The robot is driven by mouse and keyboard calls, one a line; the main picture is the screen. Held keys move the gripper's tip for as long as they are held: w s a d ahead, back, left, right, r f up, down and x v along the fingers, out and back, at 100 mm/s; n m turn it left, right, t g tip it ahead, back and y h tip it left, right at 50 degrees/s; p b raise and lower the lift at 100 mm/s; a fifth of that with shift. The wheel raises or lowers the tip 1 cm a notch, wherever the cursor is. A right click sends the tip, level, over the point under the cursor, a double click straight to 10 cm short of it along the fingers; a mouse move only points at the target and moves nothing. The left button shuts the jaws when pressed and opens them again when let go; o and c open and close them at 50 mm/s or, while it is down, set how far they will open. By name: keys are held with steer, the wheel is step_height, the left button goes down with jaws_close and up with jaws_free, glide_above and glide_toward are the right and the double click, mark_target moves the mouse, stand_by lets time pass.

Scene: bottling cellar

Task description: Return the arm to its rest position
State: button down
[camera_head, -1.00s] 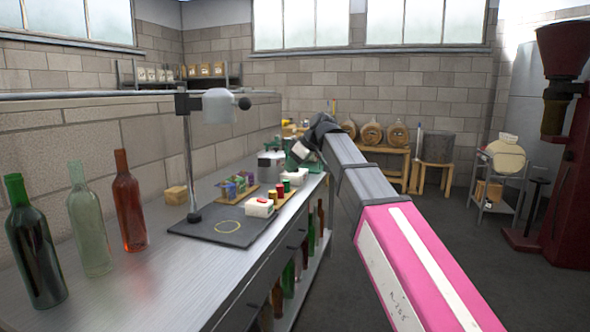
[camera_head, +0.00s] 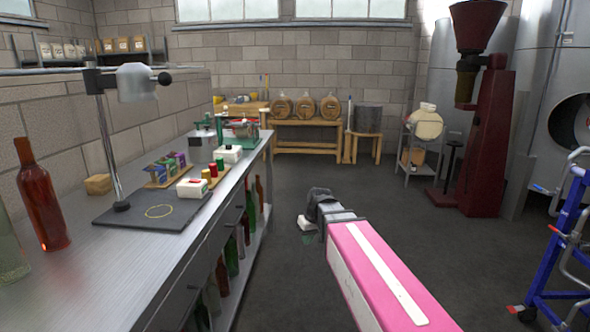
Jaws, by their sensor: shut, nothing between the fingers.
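My arm reaches forward from the bottom right, with a pink link nearest the camera and dark grey joints beyond it. My gripper (camera_head: 307,236) is at the far end of the arm, small and partly hidden by the wrist. It points down over the open floor, right of the workbench (camera_head: 190,240) and apart from it. It is shut and holds nothing.
Barrels (camera_head: 305,108) line the back wall. A red machine (camera_head: 475,150) and blue frame (camera_head: 560,240) stand right. The floor between is clear.

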steer(key=s+d+f+m+g+h, duration=0.1)
steer(key=s+d+f+m, duration=0.4)
steer(key=s+d+f, duration=0.6)
steer(key=d+f+h, duration=0.1)
steer(key=d+f, duration=0.2)
steer(key=shift+s+d+m, duration=0.3)
steer(key=shift+s+d, duration=0.05)
stand_by(0.7)
